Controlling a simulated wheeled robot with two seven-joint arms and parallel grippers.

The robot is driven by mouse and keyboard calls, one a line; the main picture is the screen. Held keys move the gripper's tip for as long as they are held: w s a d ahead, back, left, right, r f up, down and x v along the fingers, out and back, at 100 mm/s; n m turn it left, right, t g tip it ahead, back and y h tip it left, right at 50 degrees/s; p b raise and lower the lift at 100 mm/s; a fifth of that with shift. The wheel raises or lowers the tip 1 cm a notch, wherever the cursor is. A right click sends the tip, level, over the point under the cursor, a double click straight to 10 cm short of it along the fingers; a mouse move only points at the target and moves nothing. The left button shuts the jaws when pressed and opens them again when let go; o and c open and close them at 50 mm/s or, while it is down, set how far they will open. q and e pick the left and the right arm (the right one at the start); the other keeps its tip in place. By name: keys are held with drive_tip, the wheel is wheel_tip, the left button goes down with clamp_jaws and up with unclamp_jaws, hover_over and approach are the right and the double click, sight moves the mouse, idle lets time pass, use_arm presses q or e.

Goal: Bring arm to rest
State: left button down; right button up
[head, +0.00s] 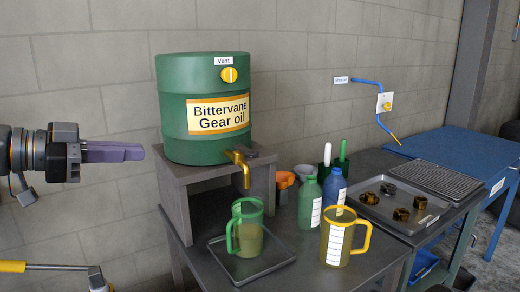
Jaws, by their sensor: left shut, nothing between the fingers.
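My left gripper (136,152) comes in from the left edge, level and pointing right. Its grey-purple fingers are shut with nothing between them. It hangs in front of the wall, apart from the green gear oil drum (205,140) and just left of it. My right gripper is not in the head view.
The drum, with a brass tap (241,167), sits on a grey stand (176,190). A green-handled jug (246,226) stands in a tray (265,268). A yellow-handled jug (339,238), bottles (309,200) and a parts tray (425,222) stand to the right.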

use_arm(q)
drive_tip(key=w+f+n+g+y+p, duration=0.15)
drive_tip(key=w+f+n, duration=0.25)
drive_tip(key=f, duration=0.6)
drive_tip(key=w+f+n+t+y, duration=0.1)
drive_tip(key=w+f+n+y, duration=0.2)
drive_tip(key=f, duration=0.8)
drive_tip(key=d+f+n+g, duration=0.1)
drive_tip(key=d+f+n, duration=0.1)
drive_tip(key=f, duration=0.8)
drive_tip(key=d+f+n+g, duration=0.2)
drive_tip(key=f, duration=0.7)
drive_tip(key=s+d+f+n+g+y+p, duration=0.1)
drive_tip(key=s+d+f, duration=0.1)
drive_tip(key=s+f, duration=0.5)
drive_tip(key=s+d+f+n+g+y+p, duration=0.1)
drive_tip(key=s+d+f+n+g+y, duration=0.15)
drive_tip(key=f, duration=0.85)
drive_tip(key=s+d+f, duration=0.2)
drive_tip(key=s+f, duration=0.1)
drive_tip(key=s, duration=0.4)
drive_tip(key=s+d+f, duration=0.3)
drive_tip(key=s+f, duration=0.1)
drive_tip(key=s, duration=0.3)
drive_tip(key=s+d+f+n+g, duration=0.1)
drive_tip(key=s+d+f, duration=0.1)
drive_tip(key=s, duration=0.5)
drive_tip(key=shift+s+d+f+p, duration=0.25)
drive_tip(key=shift+f+p, duration=0.2)
drive_tip(key=shift+f, duration=0.35)
